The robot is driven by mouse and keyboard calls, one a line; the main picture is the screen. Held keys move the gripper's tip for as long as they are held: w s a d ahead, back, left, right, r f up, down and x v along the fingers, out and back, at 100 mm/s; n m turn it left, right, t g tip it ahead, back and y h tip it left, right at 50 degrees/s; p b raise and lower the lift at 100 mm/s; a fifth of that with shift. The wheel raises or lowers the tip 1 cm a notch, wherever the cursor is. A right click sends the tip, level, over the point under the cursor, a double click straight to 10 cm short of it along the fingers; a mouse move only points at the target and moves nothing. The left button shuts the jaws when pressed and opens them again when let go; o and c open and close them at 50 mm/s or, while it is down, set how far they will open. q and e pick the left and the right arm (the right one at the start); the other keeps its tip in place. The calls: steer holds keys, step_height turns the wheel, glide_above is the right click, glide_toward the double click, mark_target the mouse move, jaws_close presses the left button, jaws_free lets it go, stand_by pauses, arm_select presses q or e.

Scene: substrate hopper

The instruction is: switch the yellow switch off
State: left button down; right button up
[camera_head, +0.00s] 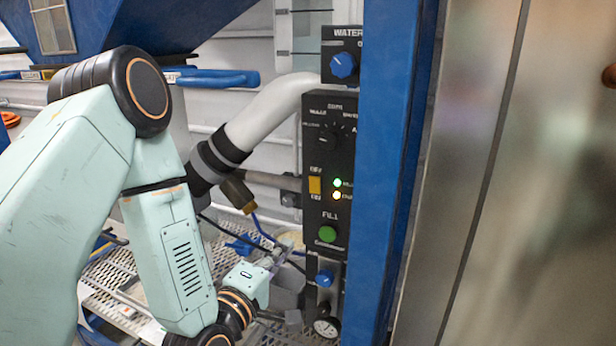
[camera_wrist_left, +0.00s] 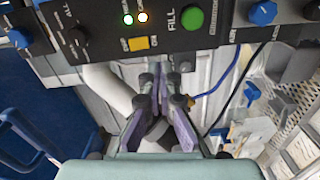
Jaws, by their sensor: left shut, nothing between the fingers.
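The yellow switch (camera_head: 314,185) is a small upright rocker on the black control panel (camera_head: 325,262), left of two lit lamps. Small white labels sit above and below it; which way it is set I cannot tell. In the left wrist view the yellow switch (camera_wrist_left: 139,43) lies at the panel's lower edge, turned sideways. My left gripper (camera_head: 284,252) is shut and empty, low and left of the panel, below the switch. In the left wrist view its fingertips (camera_wrist_left: 154,82) are apart from the switch. My right gripper is not in view.
A green FILL button (camera_head: 327,234) and a blue knob (camera_head: 325,278) are below the switch; a black dial (camera_head: 328,133) is above. A blue post (camera_head: 382,170) stands right of the panel.

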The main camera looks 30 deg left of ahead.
arm_select(q)
steer(key=shift+n+t, duration=0.6)
steer(key=shift+n, duration=0.1)
steer(key=r, duration=0.2)
steer(key=a+r, duration=0.1)
steer(key=r, duration=0.1)
steer(key=shift+w, duration=0.25)
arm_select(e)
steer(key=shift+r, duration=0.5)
arm_select(q)
steer(key=shift+w+r, duration=0.1)
steer(key=p, duration=0.2)
glide_toward(314, 182)
steer(key=w, duration=0.3)
steer(key=w+r, duration=0.1)
steer(key=w, duration=0.1)
steer(key=shift+w, duration=0.95)
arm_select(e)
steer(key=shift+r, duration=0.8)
arm_select(q)
steer(key=shift+s, duration=0.1)
